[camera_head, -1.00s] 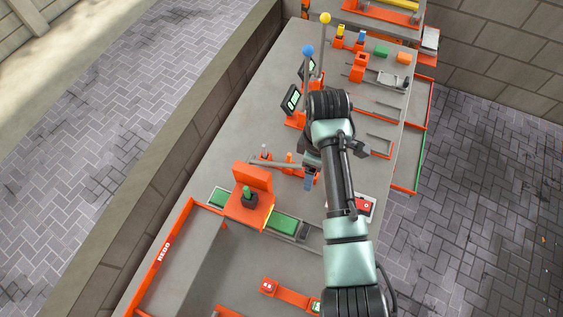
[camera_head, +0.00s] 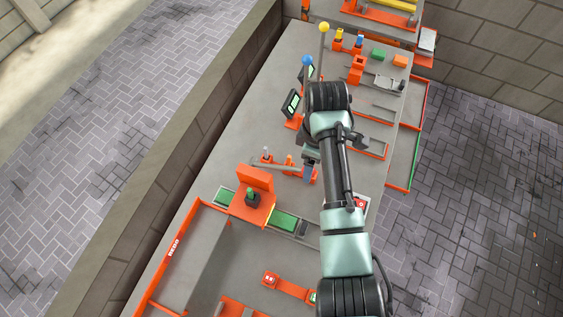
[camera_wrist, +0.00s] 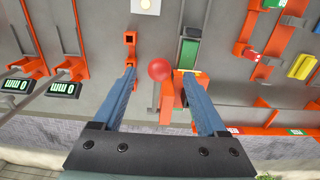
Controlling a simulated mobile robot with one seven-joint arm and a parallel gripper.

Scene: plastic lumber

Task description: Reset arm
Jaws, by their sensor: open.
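My gripper (camera_wrist: 160,100) is open in the wrist view, its two blue-grey fingers spread apart with nothing held between them. A red ball (camera_wrist: 159,70) shows beyond the fingertips, in front of an orange fixture; I cannot tell its distance. In the head view my arm reaches over the grey workbench (camera_head: 245,120), and my gripper (camera_head: 309,172) hangs near the orange holders at mid-bench, mostly hidden behind the arm.
Digital displays (camera_head: 291,103) and posts with a blue ball (camera_head: 307,61) and a yellow ball (camera_head: 324,27) stand farther back. A wall runs along the left.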

